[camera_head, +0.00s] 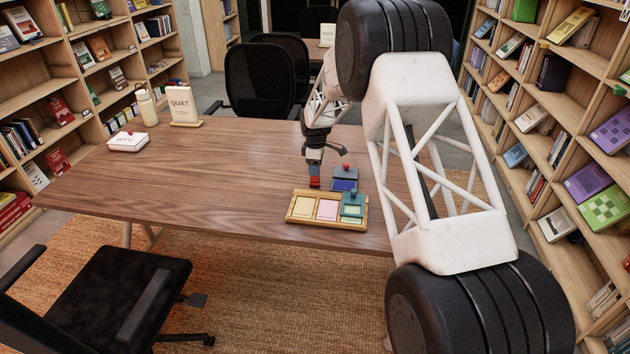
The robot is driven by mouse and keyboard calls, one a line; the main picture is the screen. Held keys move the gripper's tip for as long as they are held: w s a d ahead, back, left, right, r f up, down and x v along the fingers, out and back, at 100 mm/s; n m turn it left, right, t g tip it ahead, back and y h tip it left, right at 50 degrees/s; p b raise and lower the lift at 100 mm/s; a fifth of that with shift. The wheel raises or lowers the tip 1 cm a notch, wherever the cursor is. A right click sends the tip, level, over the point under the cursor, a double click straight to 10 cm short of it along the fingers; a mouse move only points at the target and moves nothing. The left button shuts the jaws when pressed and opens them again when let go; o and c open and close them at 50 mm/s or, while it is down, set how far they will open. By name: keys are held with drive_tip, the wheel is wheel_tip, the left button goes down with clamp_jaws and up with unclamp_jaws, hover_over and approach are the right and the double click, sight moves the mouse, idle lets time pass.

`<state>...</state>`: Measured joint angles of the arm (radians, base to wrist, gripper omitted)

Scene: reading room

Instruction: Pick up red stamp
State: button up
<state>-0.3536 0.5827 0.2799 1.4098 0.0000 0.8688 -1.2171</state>
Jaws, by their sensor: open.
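A small red block (315,183), which looks like the red stamp, is at the table's right part, just behind the wooden tray (296,219). My gripper (325,158) points down right above it, open, with one dark finger spread to the right. The gripper's lower end overlaps the block's top in this view, so I cannot tell whether they touch. A dark blue stamp-like piece (345,174) with a red knob stands just to the right. A teal stamp (352,200) stands in the tray's right compartment.
The tray also shows a cream pad and a pink pad (327,210). A QUIET sign (181,105), a bottle (147,107) and a white box (128,141) stand at the table's left. The table's middle (220,170) is clear. Chairs and bookshelves surround it.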

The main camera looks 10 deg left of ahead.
sight(315, 182)
drive_tip(key=shift+w+a+f, duration=0.1)
drive_tip(key=shift+f, duration=2.5)
clamp_jaws()
drive_tip(key=shift+r, duration=0.15)
